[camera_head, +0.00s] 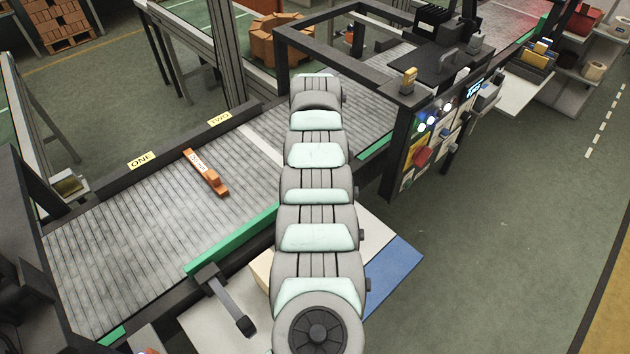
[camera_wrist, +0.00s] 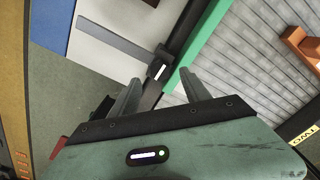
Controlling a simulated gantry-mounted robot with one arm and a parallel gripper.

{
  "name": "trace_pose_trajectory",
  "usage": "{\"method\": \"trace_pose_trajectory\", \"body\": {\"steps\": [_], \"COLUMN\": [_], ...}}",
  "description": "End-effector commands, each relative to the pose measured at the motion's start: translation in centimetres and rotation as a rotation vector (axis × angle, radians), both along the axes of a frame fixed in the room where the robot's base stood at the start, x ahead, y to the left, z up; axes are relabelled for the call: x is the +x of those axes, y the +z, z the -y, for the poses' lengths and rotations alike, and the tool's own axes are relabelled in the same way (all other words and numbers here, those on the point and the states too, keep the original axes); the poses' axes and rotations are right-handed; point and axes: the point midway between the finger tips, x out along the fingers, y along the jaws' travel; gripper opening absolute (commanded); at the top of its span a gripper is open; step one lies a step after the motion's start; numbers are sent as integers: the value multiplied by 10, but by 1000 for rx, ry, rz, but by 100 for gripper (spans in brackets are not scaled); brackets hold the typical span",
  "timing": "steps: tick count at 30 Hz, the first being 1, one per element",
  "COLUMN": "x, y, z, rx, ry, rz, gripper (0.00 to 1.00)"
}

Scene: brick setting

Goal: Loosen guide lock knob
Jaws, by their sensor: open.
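My gripper (camera_wrist: 158,77) is open and empty in the wrist view, its two grey fingers apart. Between and beyond the fingertips is a dark clamp block (camera_wrist: 162,59) with a small white mark, beside the green rail (camera_wrist: 204,45). A dark lever arm (camera_wrist: 112,38) runs from the block to the upper left. This clamp lever (camera_head: 229,300) also shows in the head view, at the conveyor's near edge. No separate round knob can be made out. I cannot tell whether the fingers touch the block. My gripper is hidden in the head view.
The grey conveyor (camera_head: 110,265) carries an orange piece (camera_head: 205,172) near the labels ONE (camera_head: 142,160) and TWO (camera_head: 219,117). A pale panel and a blue mat (camera_head: 393,270) lie at the near side. A dark frame with a control panel (camera_head: 432,140) stands right of my arm.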

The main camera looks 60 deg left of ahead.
Motion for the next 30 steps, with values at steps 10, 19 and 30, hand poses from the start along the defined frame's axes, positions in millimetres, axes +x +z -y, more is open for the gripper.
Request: {"method": "trace_pose_trajectory", "body": {"steps": [10,19,30], "x": [0,-1,-1], "y": [68,76,75], "z": [-1,0,0], "rx": [3,0,-1], "ry": [1,1,1], "rz": [2,0,-1], "gripper": [55,55,55]}}
